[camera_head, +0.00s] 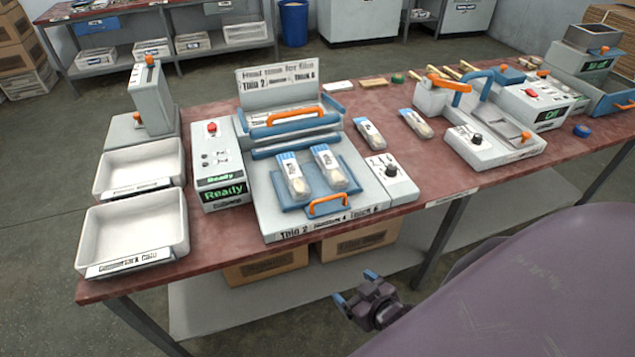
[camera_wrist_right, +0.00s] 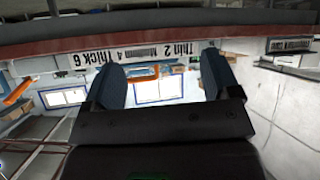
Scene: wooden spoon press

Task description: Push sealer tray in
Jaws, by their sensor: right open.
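The sealer (camera_head: 266,205) stands in the middle of the red table. Its blue sealer tray (camera_head: 347,199) sticks out at the front, with an orange handle (camera_head: 328,209). Two clear packs with blue ends, a left pack (camera_head: 293,178) and a right pack (camera_head: 329,168), lie on the tray. My right gripper (camera_head: 355,287) is open and empty, in front of and below the table edge, apart from the tray. In the right wrist view, which is upside down, an orange handle (camera_wrist_right: 145,76) shows beyond the spread fingers. My left gripper is out of view.
A grey box with a black knob (camera_head: 391,178) stands right of the tray. A control box reading Ready (camera_head: 222,192) and white bins (camera_head: 135,235) stand left. Two more packs (camera_head: 370,134) (camera_head: 416,124) lie behind on the right. Cardboard boxes (camera_head: 265,267) sit under the table.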

